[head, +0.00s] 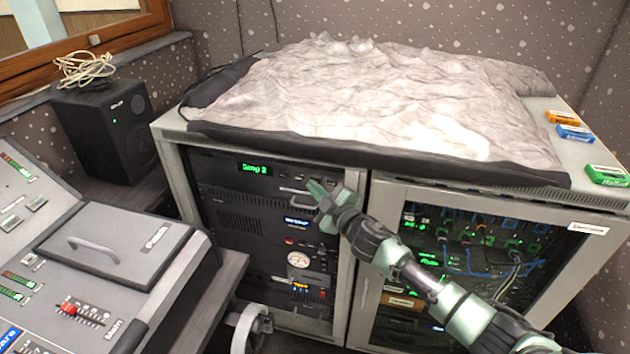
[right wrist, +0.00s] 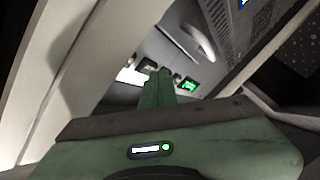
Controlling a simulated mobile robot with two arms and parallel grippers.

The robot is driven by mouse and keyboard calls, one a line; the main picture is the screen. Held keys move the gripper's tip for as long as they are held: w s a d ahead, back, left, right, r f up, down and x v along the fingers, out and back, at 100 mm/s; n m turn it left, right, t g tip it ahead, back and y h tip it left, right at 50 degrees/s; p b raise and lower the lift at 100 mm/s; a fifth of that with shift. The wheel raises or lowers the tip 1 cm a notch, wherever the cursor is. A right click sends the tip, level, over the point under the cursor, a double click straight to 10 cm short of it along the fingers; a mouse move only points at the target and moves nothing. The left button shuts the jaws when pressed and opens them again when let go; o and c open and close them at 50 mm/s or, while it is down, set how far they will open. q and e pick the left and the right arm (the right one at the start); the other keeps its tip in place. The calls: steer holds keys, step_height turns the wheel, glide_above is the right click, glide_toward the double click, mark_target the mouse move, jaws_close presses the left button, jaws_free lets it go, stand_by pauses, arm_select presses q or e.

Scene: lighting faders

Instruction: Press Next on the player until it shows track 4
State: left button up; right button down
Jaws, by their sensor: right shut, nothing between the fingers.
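The player (head: 225,165) is the top unit in the left bay of the rack. Its green display (head: 255,169) shows small text that seems to end in 2. My right gripper (head: 318,190) is shut and empty in front of the player's right part, and hides some of the panel there. In the right wrist view the shut fingers (right wrist: 157,78) point at a row of small buttons (right wrist: 172,75), one lit green (right wrist: 190,85). I cannot read the button labels or tell whether the fingertips touch one. My left gripper is not in view.
A grey crumpled cover (head: 380,95) lies on the rack top. A glass-fronted door (head: 470,250) is on the right. A mixing desk (head: 120,255) stands at the left, with a black speaker (head: 105,130) behind it. Small coloured boxes (head: 575,132) lie at the right edge.

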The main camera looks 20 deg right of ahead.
steer(key=shift+w+d+r, duration=0.15)
steer(key=shift+d+r, duration=0.1)
steer(key=shift+r, duration=0.2)
steer(key=shift+f, duration=0.15)
steer(key=shift+a, duration=0.1)
steer(key=s+a, duration=0.1)
steer(key=s+a+p, duration=0.1)
steer(key=s, duration=0.1)
steer(key=s+a, duration=0.1)
steer(key=shift+s+f+p, duration=0.25)
steer(key=shift+s+p, duration=0.05)
steer(key=shift+p, duration=0.05)
stand_by(0.3)
steer(key=shift+f, duration=0.15)
stand_by(0.4)
